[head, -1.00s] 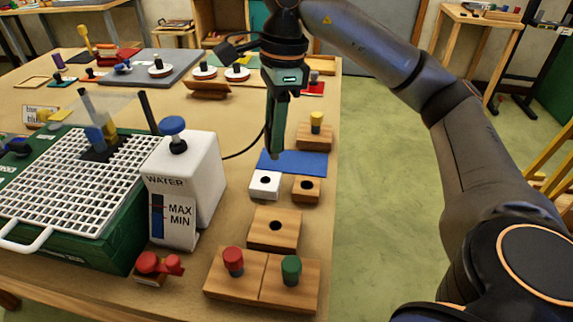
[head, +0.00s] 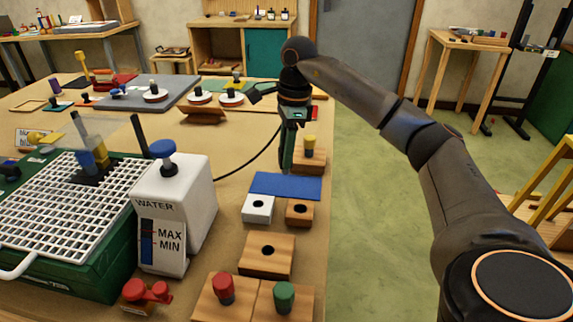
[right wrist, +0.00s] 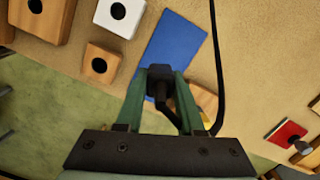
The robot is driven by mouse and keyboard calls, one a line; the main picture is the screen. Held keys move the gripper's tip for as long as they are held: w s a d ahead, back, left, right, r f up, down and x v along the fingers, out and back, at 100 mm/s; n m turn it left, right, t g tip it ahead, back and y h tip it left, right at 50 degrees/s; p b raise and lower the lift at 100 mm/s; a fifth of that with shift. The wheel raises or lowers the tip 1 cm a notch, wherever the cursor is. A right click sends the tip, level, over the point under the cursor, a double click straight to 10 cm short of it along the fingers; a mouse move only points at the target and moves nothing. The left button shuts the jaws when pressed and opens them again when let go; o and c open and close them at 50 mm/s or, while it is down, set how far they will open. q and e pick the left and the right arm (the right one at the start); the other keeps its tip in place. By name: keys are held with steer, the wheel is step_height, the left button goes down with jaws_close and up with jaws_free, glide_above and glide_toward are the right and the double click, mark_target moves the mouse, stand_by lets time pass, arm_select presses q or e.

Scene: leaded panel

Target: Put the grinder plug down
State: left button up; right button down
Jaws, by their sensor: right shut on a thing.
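My right gripper (head: 286,168) points down over the right side of the bench, near the far edge of a blue mat (head: 287,187). The right wrist view shows its green fingers shut on the black grinder plug (right wrist: 160,76). The plug's cord (right wrist: 213,60) loops beside the fingers, and in the head view the black cord (head: 248,158) runs left behind the water tank. The plug appears to overlap the mat's edge (right wrist: 174,42) from above; whether it touches anything I cannot tell. In the head view the plug cannot be made out. My left gripper is out of view.
In front of the mat stand a white block with a hole (head: 257,209) and a wooden one (head: 299,212). A wooden block with a yellow knob (head: 309,147) stands close behind the gripper. The white water tank (head: 178,205) stands left. The bench ends just right.

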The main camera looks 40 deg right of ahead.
steer(key=shift+w+d+f, duration=0.2)
steer(key=shift+d+f, duration=0.1)
steer(key=shift+f, duration=0.2)
step_height(320, 180, down, 3)
steer(key=shift+d+r, duration=0.1)
steer(key=shift+r, duration=0.05)
steer(key=shift+f, duration=0.25)
steer(key=shift+f, duration=0.15)
steer(key=c, duration=0.5)
jaws_free()
